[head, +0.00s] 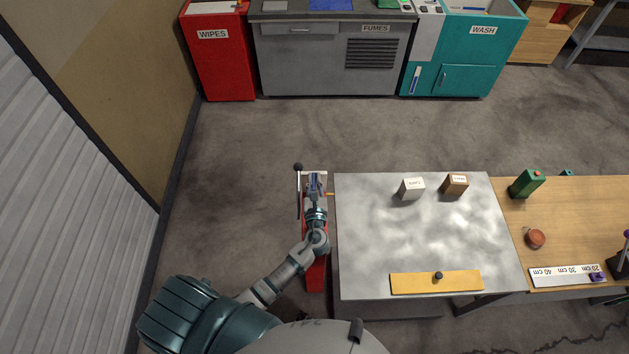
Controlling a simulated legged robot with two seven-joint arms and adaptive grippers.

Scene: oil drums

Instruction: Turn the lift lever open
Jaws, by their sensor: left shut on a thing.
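A narrow red stand (316,277) with a pale top plate is at the left end of the grey-topped table. My left gripper (315,183) is over this plate, shut on a small part there that I take as the lift lever. The jaws hide most of that part, so its angle cannot be told. A short red and yellow piece (330,194) sticks out to the right of the jaws. A thin rod with a black knob (298,167) runs along the stand's left side, apart from the jaws. My right gripper is not in view.
The grey tabletop (370,240) bears a white box (411,188), a brown box (454,185) and a yellow strip (420,284). A wooden table (575,210) adjoins at right. Red, grey and teal cabinets line the back. Open floor (230,190) lies left of the stand.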

